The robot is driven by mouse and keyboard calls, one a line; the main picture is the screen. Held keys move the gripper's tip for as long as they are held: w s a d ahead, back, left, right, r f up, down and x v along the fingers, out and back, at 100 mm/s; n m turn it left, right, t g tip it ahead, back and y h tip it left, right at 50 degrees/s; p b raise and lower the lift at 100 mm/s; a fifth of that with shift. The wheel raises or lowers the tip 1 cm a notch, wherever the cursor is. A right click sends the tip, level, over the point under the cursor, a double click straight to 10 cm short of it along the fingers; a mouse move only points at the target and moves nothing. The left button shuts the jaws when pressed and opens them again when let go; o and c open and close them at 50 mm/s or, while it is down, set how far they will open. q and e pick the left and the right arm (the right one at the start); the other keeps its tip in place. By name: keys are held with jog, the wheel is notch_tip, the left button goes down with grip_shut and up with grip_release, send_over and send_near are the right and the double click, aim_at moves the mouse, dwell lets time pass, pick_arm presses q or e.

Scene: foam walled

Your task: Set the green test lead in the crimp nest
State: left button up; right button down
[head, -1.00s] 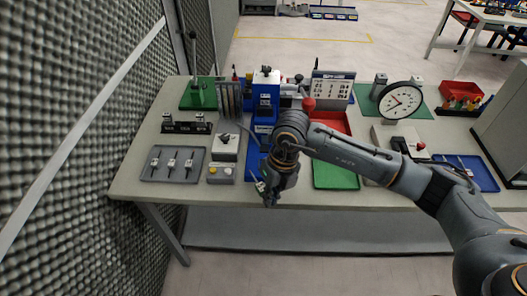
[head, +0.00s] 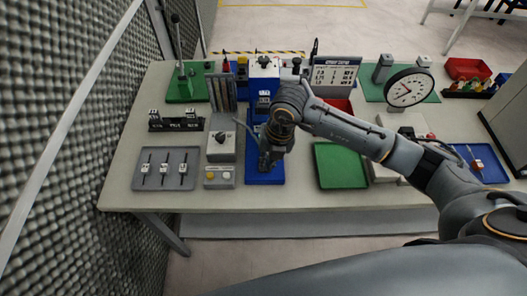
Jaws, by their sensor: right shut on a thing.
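My right gripper (head: 265,166) points down over the front part of the blue base plate (head: 265,180) of the blue crimp press (head: 264,76). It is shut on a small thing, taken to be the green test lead. The lead is mostly hidden by the fingers, and its colour is too small to tell. The crimp nest itself is hidden behind my right wrist and forearm, so I cannot tell whether the lead touches it. My left gripper is out of view.
A grey tray (head: 190,178) with several tagged leads lies to the left. A grey box with a knob (head: 221,147) and a button box (head: 220,184) stand beside the blue plate. A green tray (head: 324,180) is to the right.

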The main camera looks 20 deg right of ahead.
aim_at(264, 180)
jog(key=shift+w, duration=0.15)
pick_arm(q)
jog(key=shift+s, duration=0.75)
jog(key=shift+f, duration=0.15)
pick_arm(e)
jog(key=shift+f+b, duration=0.25)
jog(key=shift+b, duration=0.15)
jog(key=shift+f+b, duration=0.6)
jog(key=shift+f, duration=0.05)
notch_tip(264, 180, down, 2)
jog(key=shift+f+b, duration=0.25)
jog(key=shift+b, duration=0.8)
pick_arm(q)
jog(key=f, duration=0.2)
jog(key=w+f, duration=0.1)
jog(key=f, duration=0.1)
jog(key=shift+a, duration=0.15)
pick_arm(e)
jog(key=shift+f, duration=0.1)
pick_arm(q)
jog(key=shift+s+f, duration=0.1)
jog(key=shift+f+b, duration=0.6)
jog(key=shift+b, duration=0.15)
pick_arm(e)
jog(key=shift+f, duration=0.7)
